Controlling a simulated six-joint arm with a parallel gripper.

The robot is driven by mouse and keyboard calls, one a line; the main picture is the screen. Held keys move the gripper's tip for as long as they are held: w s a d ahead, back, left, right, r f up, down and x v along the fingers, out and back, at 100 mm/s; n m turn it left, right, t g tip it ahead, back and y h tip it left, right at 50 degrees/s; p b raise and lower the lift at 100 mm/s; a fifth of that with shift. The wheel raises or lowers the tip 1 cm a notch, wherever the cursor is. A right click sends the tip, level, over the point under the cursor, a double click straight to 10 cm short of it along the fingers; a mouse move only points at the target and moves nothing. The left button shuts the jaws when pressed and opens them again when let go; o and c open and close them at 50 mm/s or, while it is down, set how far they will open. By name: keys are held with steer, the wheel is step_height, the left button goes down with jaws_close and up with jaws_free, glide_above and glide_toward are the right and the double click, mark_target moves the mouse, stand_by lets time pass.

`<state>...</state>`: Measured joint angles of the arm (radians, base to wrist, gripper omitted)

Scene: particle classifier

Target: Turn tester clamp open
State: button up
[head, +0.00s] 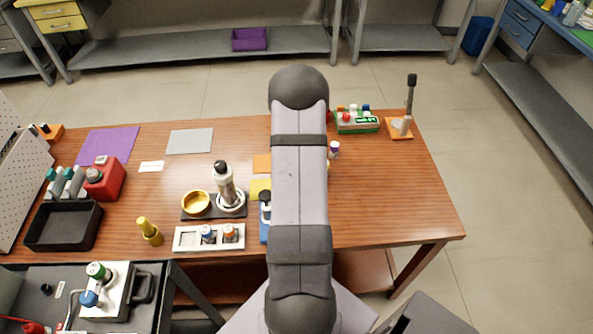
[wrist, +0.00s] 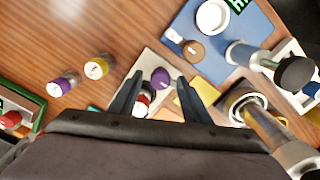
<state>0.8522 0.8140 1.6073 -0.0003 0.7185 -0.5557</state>
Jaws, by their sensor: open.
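The tester has a blue base (wrist: 228,62); in the wrist view it lies ahead and right of my gripper. It bears a white round part (wrist: 213,16) and a partly cut-off green display. The clamp looks like a grey bar with a black knob (wrist: 295,73) at the tester's right side. In the head view only the tester's blue left edge (head: 264,230) and the black knob (head: 265,195) show; my arm hides the rest. My gripper (wrist: 160,78) is open and apart from the clamp. A purple-capped vial (wrist: 160,77) and a red-capped one show between its fingers.
Two loose vials (wrist: 97,67) stand on the wood at left. A stirrer-like device (head: 225,190) with a gold bowl (head: 196,203) stands beside the tester. A white rack (head: 209,237) holds capped vials.

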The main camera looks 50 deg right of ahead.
steer(key=shift+r+b, duration=0.9)
steer(key=shift+r, duration=2.8)
